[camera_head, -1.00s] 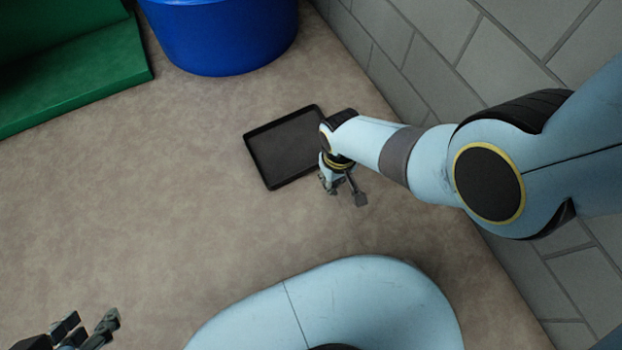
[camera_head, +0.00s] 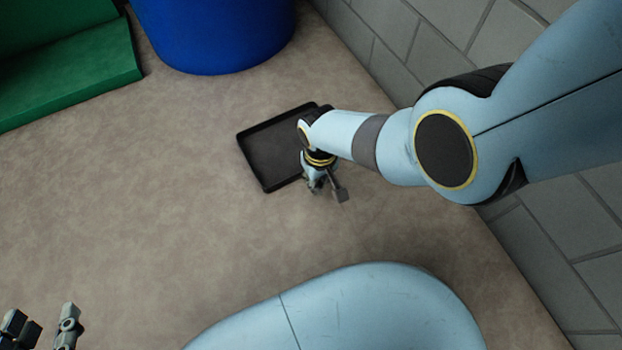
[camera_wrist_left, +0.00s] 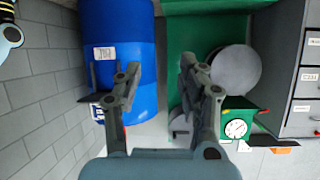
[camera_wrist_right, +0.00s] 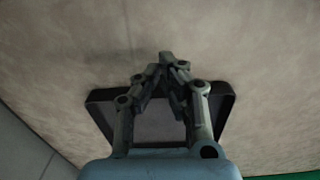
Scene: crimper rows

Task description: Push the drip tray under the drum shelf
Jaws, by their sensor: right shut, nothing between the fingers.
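The drip tray (camera_head: 268,152) is a flat black tray with a low rim, lying on the floor near the wall. My right gripper (camera_head: 318,188) is shut and empty, low at the tray's near right edge; the arm hides that side. In the right wrist view the fingers (camera_wrist_right: 163,62) meet in front of the tray (camera_wrist_right: 224,108); touch cannot be told. My left gripper (camera_head: 42,328) is open and empty at the bottom left, far from the tray. I cannot clearly pick out the drum shelf.
A blue drum (camera_head: 212,38) stands beyond the tray, with a green structure (camera_head: 75,75) to its left. A grey block wall (camera_head: 410,45) runs along the right. Bare floor lies left of the tray. The left wrist view shows grey drawers (camera_wrist_left: 308,62) and a gauge (camera_wrist_left: 236,128).

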